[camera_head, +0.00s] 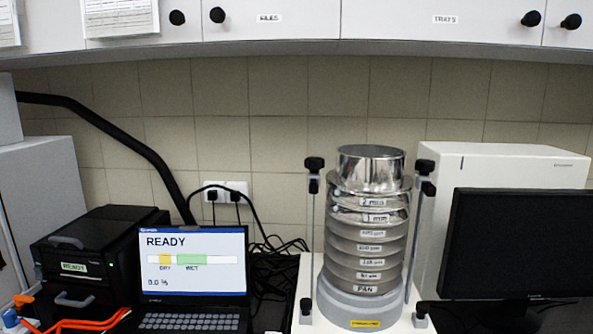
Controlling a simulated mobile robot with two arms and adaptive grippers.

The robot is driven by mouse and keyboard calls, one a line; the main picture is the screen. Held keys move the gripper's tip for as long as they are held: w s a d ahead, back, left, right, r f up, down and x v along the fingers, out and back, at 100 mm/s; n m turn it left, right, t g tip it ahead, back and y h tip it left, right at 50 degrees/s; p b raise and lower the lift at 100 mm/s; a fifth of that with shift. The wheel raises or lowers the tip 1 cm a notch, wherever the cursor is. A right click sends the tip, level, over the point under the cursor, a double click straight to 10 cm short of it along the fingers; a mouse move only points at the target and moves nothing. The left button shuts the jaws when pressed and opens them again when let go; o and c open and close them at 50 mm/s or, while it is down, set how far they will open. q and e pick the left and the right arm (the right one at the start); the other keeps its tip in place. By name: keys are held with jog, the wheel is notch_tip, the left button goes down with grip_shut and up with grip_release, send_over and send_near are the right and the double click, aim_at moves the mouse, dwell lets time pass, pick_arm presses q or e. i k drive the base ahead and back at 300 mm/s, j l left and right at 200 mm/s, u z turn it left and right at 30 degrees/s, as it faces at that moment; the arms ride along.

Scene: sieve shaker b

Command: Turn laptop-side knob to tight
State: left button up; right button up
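The sieve shaker holds a stack of labelled metal sieves (366,248) on a grey round base (358,309). A thin upright rod stands on each side of the stack. The laptop-side knob (314,163) is black and sits at the top of the left rod, with a clamp piece just below it. The other black knob (425,167) tops the right rod. How tight either knob is cannot be told. The laptop (194,265) stands left of the shaker, and its screen reads READY. Neither of my grippers is in view.
A dark monitor (518,244) stands at the right, before a pale cabinet-like box (502,165). A black device (97,254) is left of the laptop, with orange items (88,324) in front. Cables lie behind the laptop. Wall cupboards (270,22) hang above.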

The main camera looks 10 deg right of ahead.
aim_at(314, 164)
jog(key=k+l+z, duration=0.1)
jog(key=l+z, duration=0.8)
